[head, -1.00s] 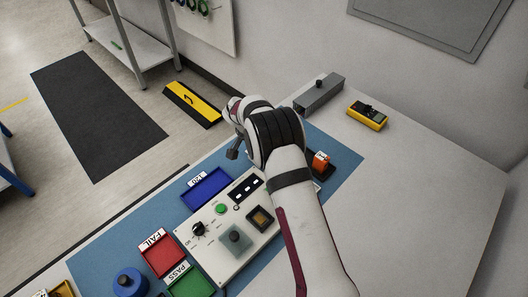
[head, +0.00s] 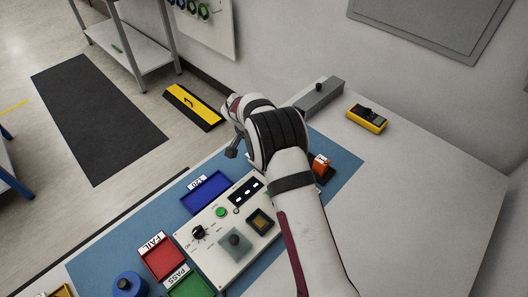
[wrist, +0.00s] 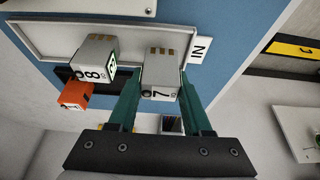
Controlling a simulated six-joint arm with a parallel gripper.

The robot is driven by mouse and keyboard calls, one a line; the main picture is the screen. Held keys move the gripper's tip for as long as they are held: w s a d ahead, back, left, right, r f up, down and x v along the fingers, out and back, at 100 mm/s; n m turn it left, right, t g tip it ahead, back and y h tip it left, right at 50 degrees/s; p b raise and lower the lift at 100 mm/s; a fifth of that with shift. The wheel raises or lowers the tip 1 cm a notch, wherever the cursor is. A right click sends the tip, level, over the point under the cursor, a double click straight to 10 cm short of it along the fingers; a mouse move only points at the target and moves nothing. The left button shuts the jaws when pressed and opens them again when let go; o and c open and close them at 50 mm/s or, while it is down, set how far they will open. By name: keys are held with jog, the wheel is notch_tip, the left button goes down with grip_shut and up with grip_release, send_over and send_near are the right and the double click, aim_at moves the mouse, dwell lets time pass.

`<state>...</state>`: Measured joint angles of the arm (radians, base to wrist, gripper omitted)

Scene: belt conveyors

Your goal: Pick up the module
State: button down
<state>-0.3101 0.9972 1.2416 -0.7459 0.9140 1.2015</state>
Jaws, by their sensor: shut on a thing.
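In the wrist view, a grey module (wrist: 162,75) marked 7, with gold contacts at one end, sits between the green fingers of my gripper (wrist: 160,100). The gripper is shut on it. A second grey module (wrist: 97,55) marked 8 stands beside it to the left, apart from the fingers. Both show against a pale tray (wrist: 40,42) with an IN label. I cannot tell whether the held module still touches the tray. In the head view my arm hides the gripper, the tray and both modules.
An orange block (head: 320,165) in a dark holder is right of my arm. The test panel (head: 205,250) and blue (head: 207,192), red FAIL (head: 162,259) and green PASS bins (head: 190,287) lie in front. A yellow meter (head: 367,118) and grey box (head: 320,98) stand behind.

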notch_tip(320, 180, up, 2)
jog(key=shift+r, duration=0.1)
jog(key=s+d+r, duration=0.4)
jog(key=d+r, duration=0.3)
jog(key=d, duration=0.4)
jog(key=c, duration=0.9)
grip_release()
jog(key=shift+s, duration=0.1)
jog(key=shift+a+f, duration=0.1)
jog(key=c, duration=2.3)
grip_release()
jog(key=s+a, duration=0.6)
jog(key=s, duration=0.3)
jog(key=s+a, duration=0.6)
jog(key=s, duration=0.3)
jog(key=c, duration=1.6)
grip_release()
jog(key=shift+f, duration=3.15)
